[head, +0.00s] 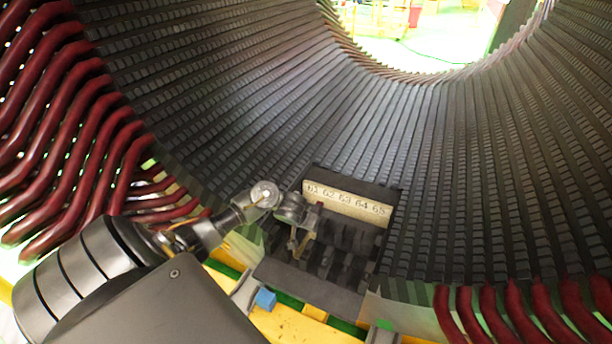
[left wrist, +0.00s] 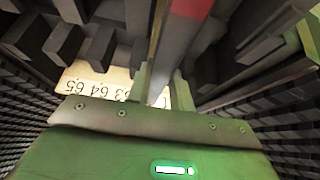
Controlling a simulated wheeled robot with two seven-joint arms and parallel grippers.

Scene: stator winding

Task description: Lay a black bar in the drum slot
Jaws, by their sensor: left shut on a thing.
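The drum (head: 290,110) fills the head view, its curved inner wall lined with many dark slots. A recessed section at the bottom has open slots (head: 345,262) below a cream label strip (head: 345,204) numbered 61 to 65. My left gripper (head: 302,243) is over the left part of this section. In the left wrist view its fingers (left wrist: 161,88) are shut on a dark grey bar (left wrist: 172,50) with a red patch. The bar runs away from the fingers near the label strip. Whether it sits in a slot, I cannot tell. My right gripper is in neither view.
Red coil ends (head: 60,150) crowd the left edge, and more red ends (head: 510,312) line the lower right. A yellow frame (head: 312,312) with a blue block (head: 265,299) runs below the drum's edge. The drum's far opening (head: 420,35) is clear.

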